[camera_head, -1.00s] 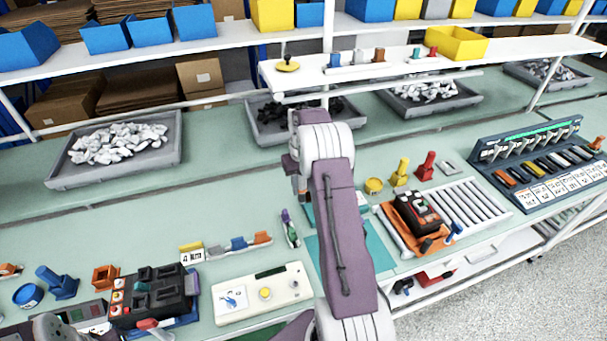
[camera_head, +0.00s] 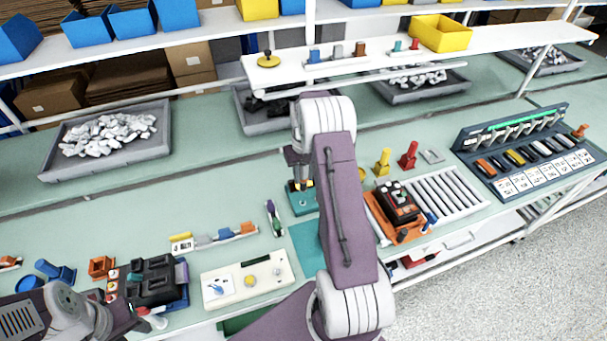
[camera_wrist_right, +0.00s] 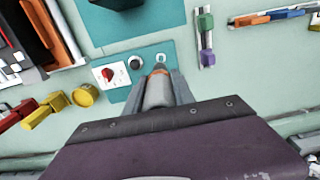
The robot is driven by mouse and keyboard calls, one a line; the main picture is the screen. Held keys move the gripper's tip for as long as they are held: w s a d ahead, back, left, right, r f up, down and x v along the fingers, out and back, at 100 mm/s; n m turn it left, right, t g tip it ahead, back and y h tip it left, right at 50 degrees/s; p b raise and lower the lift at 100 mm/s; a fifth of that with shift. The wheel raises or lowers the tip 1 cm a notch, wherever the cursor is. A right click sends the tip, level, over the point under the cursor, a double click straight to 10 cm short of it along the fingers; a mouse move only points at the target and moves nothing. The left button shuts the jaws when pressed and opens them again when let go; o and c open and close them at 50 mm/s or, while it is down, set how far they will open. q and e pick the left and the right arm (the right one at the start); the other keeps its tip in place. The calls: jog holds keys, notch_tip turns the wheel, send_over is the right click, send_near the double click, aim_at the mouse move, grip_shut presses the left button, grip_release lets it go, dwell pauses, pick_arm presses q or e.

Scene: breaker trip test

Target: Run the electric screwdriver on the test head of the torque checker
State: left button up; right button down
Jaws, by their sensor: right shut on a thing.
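The torque checker (camera_head: 303,204) is a small teal block on the bench, beside a larger teal mat (camera_head: 307,243). In the right wrist view the checker (camera_wrist_right: 127,88) carries a white plate with a red dial, a dark round knob and a small pale ring, which looks like the test head (camera_wrist_right: 160,58). My right gripper (camera_head: 297,178) points down over the checker. It is shut on the grey electric screwdriver (camera_wrist_right: 158,90), which has an orange band near its tip. The tip appears close to the ring; contact cannot be told. My left gripper (camera_head: 128,318) is at lower left, its fingers unclear.
A cream panel (camera_head: 230,295), a black device (camera_head: 150,283) and a purple-and-green tool (camera_head: 273,218) stand left of my right arm. An orange-based device (camera_head: 390,222) and a roller rack (camera_head: 447,198) stand right. A shelf (camera_head: 380,55) overhangs the back.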

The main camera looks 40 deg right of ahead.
aim_at(302, 188)
jog(key=shift+a+f+b, duration=0.25)
jog(key=shift+f+b, duration=0.2)
jog(key=shift+f, duration=0.4)
jog(key=f+b, duration=0.1)
jog(key=f, duration=0.1)
jog(key=f+b, duration=0.1)
jog(key=shift+d+f, duration=0.2)
jog(key=shift+f, duration=0.2)
jog(key=shift+a+f+b, duration=0.1)
jog(key=shift+f+b, duration=0.2)
jog(key=shift+f, duration=0.2)
jog(key=shift+r+p, duration=0.1)
jog(key=shift+p, duration=0.2)
